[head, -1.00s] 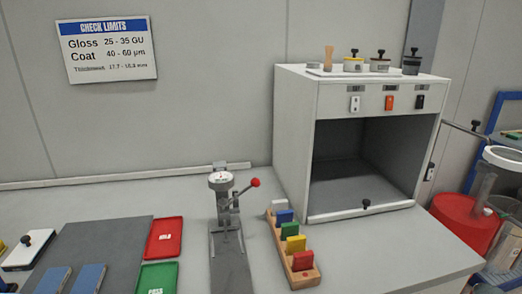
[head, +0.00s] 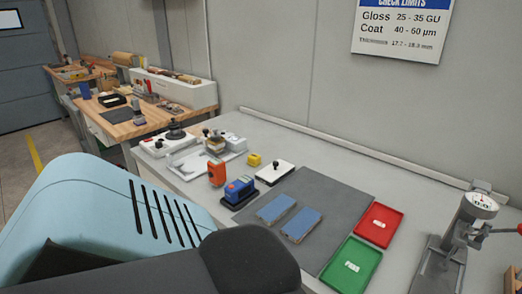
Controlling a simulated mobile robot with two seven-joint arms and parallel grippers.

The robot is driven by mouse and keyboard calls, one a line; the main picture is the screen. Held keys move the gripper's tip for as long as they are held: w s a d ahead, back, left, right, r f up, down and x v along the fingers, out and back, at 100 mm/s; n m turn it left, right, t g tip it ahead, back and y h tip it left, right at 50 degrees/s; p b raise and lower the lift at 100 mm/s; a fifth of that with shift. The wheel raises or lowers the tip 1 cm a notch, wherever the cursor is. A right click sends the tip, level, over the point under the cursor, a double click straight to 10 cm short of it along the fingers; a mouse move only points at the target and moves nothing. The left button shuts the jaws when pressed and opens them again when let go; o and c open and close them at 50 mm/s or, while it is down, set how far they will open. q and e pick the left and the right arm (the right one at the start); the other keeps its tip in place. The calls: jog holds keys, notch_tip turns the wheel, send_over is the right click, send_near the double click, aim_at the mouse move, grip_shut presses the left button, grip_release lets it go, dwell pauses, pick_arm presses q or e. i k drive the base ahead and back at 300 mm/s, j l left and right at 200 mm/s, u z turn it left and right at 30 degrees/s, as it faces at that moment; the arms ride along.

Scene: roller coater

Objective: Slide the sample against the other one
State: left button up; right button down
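Two blue sample panels lie flat on the dark grey mat (head: 325,197) in the head view. The left sample (head: 276,208) and the right sample (head: 301,225) lie side by side at a slant, with a narrow gap of mat between them. Neither is held. Part of my own arm, light blue and black, fills the lower left of the view. No fingertips of either gripper show.
A red tray (head: 379,225) and a green tray (head: 351,266) lie right of the mat. A gauge stand (head: 461,235) is at the right. A blue device (head: 239,189), orange device (head: 217,172) and white block (head: 275,173) stand left of the mat. A wooden bench (head: 140,118) is behind.

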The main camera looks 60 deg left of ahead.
aim_at(299, 227)
jog(key=u, duration=1.55)
